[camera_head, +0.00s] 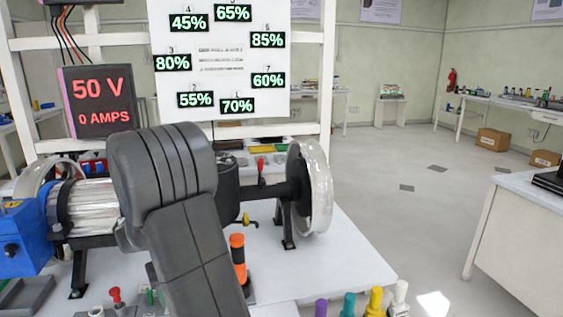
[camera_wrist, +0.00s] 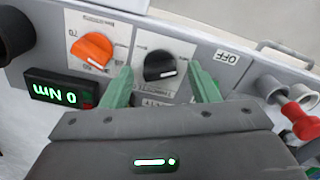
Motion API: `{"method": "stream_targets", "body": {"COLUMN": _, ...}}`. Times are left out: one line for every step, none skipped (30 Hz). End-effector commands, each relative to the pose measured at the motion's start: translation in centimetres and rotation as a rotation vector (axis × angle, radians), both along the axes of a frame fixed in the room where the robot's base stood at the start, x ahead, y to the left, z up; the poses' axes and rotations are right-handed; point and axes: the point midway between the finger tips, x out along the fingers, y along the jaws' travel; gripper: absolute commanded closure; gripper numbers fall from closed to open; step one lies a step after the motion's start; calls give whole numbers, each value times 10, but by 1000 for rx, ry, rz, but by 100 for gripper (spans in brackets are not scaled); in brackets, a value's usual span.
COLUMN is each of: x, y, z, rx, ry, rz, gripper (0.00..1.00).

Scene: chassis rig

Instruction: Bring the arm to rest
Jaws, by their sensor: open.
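My arm, dark grey, crosses the middle of the head view in front of the rig. Its gripper end is not visible there. In the wrist view my gripper (camera_wrist: 159,70) has its two green fingers spread apart, with nothing clasped. A black knob (camera_wrist: 160,68) on a light panel shows between the fingers. The gap between fingers and knob is clear to the sides, but the depth is hard to tell. An orange knob (camera_wrist: 92,50) sits left of the fingers.
A torque display (camera_wrist: 58,91) reads 0 Nm, and an OFF label (camera_wrist: 226,57) and red-capped part (camera_wrist: 300,113) lie to the right. In the head view stand a 50 V, 0 AMPS display (camera_head: 98,101), a percentage board (camera_head: 222,105) and a rig wheel (camera_head: 318,188).

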Motion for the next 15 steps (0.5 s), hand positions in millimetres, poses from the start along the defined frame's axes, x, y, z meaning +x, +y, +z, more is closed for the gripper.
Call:
{"method": "stream_targets", "body": {"x": 0, "y": 0, "z": -2, "rx": 1, "ry": -1, "rz": -38, "gripper": 45}}
{"method": "stream_targets", "body": {"x": 0, "y": 0, "z": -2, "rx": 1, "ry": -1, "rz": -63, "gripper": 45}}
{"method": "stream_targets", "body": {"x": 0, "y": 0, "z": -2, "rx": 1, "ry": -1, "rz": -95, "gripper": 45}}
{"method": "stream_targets", "body": {"x": 0, "y": 0, "z": -2, "rx": 1, "ry": -1, "rz": -119, "gripper": 45}}
{"method": "stream_targets", "body": {"x": 0, "y": 0, "z": -1, "rx": 1, "ry": -1, "rz": -143, "gripper": 45}}
{"method": "stream_targets", "body": {"x": 0, "y": 0, "z": -1, "rx": 1, "ry": -1, "rz": -175, "gripper": 45}}
{"method": "stream_targets", "body": {"x": 0, "y": 0, "z": -2, "rx": 1, "ry": -1, "rz": -199, "gripper": 45}}
{"method": "stream_targets", "body": {"x": 0, "y": 0, "z": -2, "rx": 1, "ry": -1, "rz": -224, "gripper": 45}}
{"method": "stream_targets", "body": {"x": 1, "y": 0, "z": -2, "rx": 1, "ry": -1, "rz": -256, "gripper": 45}}
{"method": "stream_targets", "body": {"x": 1, "y": 0, "z": -2, "rx": 1, "ry": -1, "rz": -280, "gripper": 45}}
{"method": "stream_targets", "body": {"x": 1, "y": 0, "z": -2, "rx": 1, "ry": -1, "rz": -304, "gripper": 45}}
{"method": "stream_targets", "body": {"x": 0, "y": -1, "z": -2, "rx": 1, "ry": -1, "rz": -336, "gripper": 45}}
{"method": "stream_targets", "body": {"x": 0, "y": -1, "z": -2, "rx": 0, "ry": 0, "rz": -360, "gripper": 45}}
{"method": "stream_targets", "body": {"x": 0, "y": -1, "z": -2, "rx": 0, "ry": 0, "rz": -384, "gripper": 45}}
{"method": "stream_targets", "body": {"x": 0, "y": -1, "z": -2, "rx": 0, "ry": 0, "rz": -416, "gripper": 45}}
